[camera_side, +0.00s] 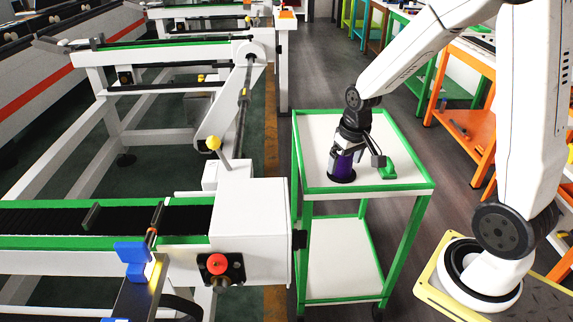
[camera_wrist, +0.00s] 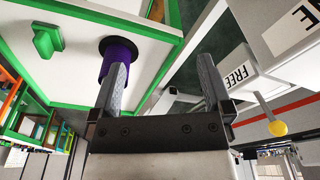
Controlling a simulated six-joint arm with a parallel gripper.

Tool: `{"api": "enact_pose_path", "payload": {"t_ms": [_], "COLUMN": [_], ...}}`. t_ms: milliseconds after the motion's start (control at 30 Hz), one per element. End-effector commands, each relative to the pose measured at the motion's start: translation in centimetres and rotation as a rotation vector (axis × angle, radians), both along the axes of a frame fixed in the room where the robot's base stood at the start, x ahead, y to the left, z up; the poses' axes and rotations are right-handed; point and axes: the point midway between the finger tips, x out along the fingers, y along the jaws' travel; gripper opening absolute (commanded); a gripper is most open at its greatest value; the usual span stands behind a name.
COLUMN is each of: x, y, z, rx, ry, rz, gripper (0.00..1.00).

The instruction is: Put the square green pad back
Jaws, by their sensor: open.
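The green pad (camera_side: 388,170) lies on the white top of the green-framed cart (camera_side: 408,187), toward its right side. It has a raised green part and also shows at the upper left of the wrist view (camera_wrist: 47,41). A purple cylinder (camera_side: 342,168) with a black round base stands on the cart to the left of the pad. My gripper (camera_wrist: 162,65) is open, with nothing between its fingers. In the wrist view its left finger overlaps the purple cylinder (camera_wrist: 115,60); I cannot tell whether they touch. In the side view my wrist is over the cart and partly hides the cylinder.
A conveyor (camera_side: 150,219) with green edges and a red button (camera_side: 217,264) stands left of the cart. A yellow-knobbed lever (camera_side: 213,143) sticks up near it. Orange benches (camera_side: 470,95) stand at the right. The front of the cart top is clear.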

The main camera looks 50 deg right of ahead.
Motion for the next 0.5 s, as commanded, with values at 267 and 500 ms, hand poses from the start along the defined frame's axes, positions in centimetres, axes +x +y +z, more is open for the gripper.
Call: {"api": "enact_pose_path", "payload": {"t_ms": [267,500], "x": [-4.2,-6.1], "y": [8.7,10.9], "z": [0.1,-0.1], "rx": [-0.010,-0.010], "ry": [-0.064,-0.085], "rz": [0.221,0.290], "gripper": [1.00,1.00]}}
